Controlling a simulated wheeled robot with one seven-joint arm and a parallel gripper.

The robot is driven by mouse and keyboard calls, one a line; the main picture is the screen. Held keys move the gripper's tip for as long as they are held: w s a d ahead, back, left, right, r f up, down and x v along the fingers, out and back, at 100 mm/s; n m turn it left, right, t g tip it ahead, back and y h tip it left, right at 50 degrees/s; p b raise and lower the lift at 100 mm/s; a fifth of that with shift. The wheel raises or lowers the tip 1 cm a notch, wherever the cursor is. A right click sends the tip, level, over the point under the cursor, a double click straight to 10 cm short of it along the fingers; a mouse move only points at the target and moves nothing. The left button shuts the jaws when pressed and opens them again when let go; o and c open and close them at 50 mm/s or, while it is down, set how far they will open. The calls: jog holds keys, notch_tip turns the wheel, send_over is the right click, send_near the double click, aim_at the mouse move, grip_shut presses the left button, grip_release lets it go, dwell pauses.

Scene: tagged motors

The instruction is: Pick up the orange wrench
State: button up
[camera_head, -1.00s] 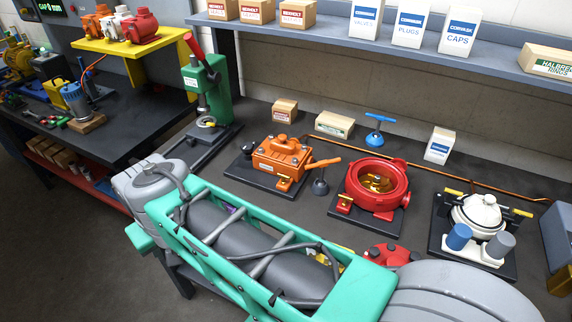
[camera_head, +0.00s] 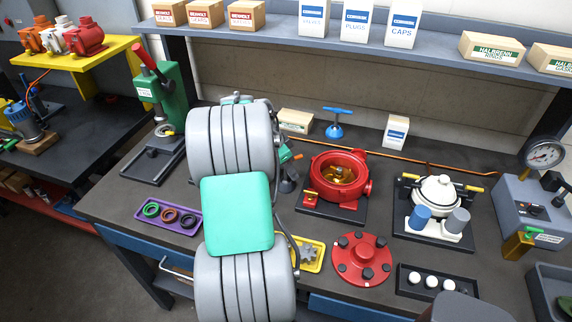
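My arm (camera_head: 238,215), grey with a teal cover, stands across the middle of the bench and hides much of what lies behind it. I cannot tell whether this piece is the orange wrench or part of the orange machine, which is otherwise hidden. No whole wrench is visible. My gripper's fingers are not seen; the far end of my arm is hidden behind its own links.
A red housing (camera_head: 340,176), a white pump (camera_head: 438,194) and a red flange (camera_head: 361,259) stand right of the arm. A purple tray (camera_head: 166,216) with rings lies left. A green press (camera_head: 172,95) stands back left, below the shelf (camera_head: 345,42).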

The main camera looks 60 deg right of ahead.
jog(key=shift+d+f, duration=0.1)
jog(key=shift+f, duration=0.25)
grip_shut()
jog(key=shift+r, duration=0.1)
dwell(1.1)
